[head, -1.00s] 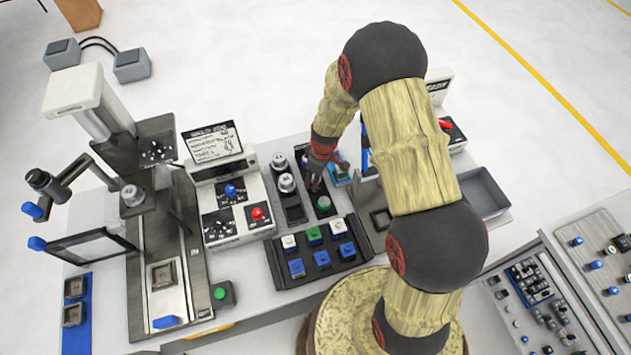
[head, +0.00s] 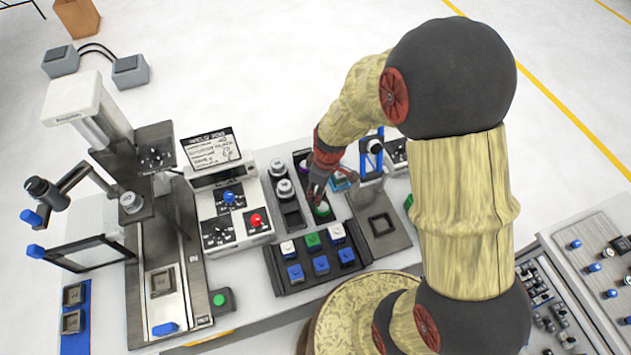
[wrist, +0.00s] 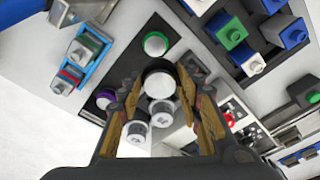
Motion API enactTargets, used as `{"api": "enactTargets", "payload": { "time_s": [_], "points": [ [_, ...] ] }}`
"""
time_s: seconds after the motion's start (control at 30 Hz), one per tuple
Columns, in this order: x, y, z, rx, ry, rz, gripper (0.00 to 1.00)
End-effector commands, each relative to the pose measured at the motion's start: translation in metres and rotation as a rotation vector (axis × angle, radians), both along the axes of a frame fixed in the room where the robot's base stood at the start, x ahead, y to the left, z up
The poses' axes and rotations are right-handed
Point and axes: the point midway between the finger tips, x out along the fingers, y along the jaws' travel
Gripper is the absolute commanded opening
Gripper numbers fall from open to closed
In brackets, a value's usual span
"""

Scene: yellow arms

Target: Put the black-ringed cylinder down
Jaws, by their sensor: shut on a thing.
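My gripper (head: 317,190) is over the right-hand black rack (head: 299,158) on the table, beside a green-topped cylinder (head: 322,210). In the wrist view my gripper (wrist: 164,98) has its fingers on both sides of a pale round-topped cylinder (wrist: 158,82), which it holds. I cannot tell whether the held cylinder touches the rack.
Two silver cylinders (head: 284,188) stand in the left-hand rack. A tray of coloured blocks (head: 316,258) lies in front. A blue-framed holder (wrist: 80,60) is close to the rack. A white control box (head: 230,205) stands to the left, and a grey plate (head: 380,224) to the right.

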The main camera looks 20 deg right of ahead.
Motion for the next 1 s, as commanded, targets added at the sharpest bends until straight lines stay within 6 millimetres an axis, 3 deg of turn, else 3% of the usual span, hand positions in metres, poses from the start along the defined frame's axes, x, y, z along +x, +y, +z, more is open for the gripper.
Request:
{"api": "enactTargets", "payload": {
  "time_s": [0.2,0.4,0.77,1.0],
  "points": [
    [-0.033,0.006,0.017,-0.001,-0.005,0.0,0.06],
    [-0.048,0.008,0.024,0.0,-0.004,0.001,0.06],
    [-0.052,0.007,0.028,0.0,-0.003,-0.006,0.06],
    [-0.049,-0.007,0.044,-0.001,-0.005,-0.044,0.06]
  ]
}}
